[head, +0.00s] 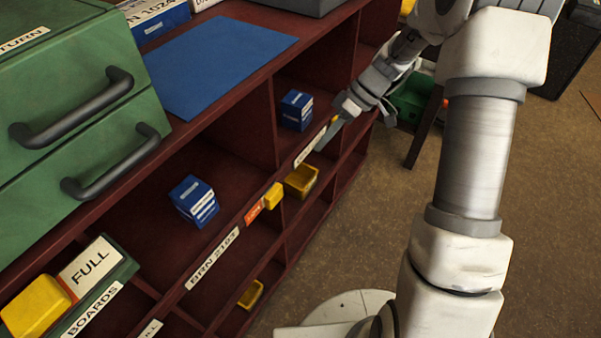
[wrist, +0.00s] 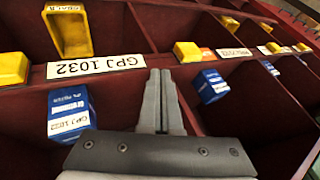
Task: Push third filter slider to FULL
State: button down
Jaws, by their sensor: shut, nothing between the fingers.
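Yellow sliders sit along the front edge of a dark red shelf (head: 345,30). One slider (head: 273,196) has an orange patch (head: 253,212) showing on its left side; it also shows in the wrist view (wrist: 187,52). Another slider (head: 335,119) is partly hidden by my gripper (head: 324,144) and shows at the left edge of the wrist view (wrist: 12,68). My gripper is shut and empty. Its fingertips are close to the label strip (wrist: 97,65) reading GPJ 1032, between the two sliders. A nearer yellow slider (head: 36,306) has FULL (head: 90,263) exposed beside it. Which slider is third I cannot tell.
Blue boxes (head: 194,201) and (head: 296,110) stand in the shelf compartments. Yellow bins (head: 301,181) and (head: 251,294) lie lower down. A green drawer cabinet (head: 65,100) and a blue mat (head: 218,65) are on top. Open floor (head: 550,220) lies to the right.

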aim_at(274, 196)
jog(key=shift+w+d+f, duration=0.15)
jog(key=shift+w+f, duration=0.15)
jog(key=shift+f, duration=0.2)
jog(key=s+a+f+b, duration=0.1)
jog(key=s+a+f, duration=0.3)
jog(key=a+f, duration=0.4)
jog(key=shift+s+a, duration=0.15)
jog(key=shift+s, duration=0.15)
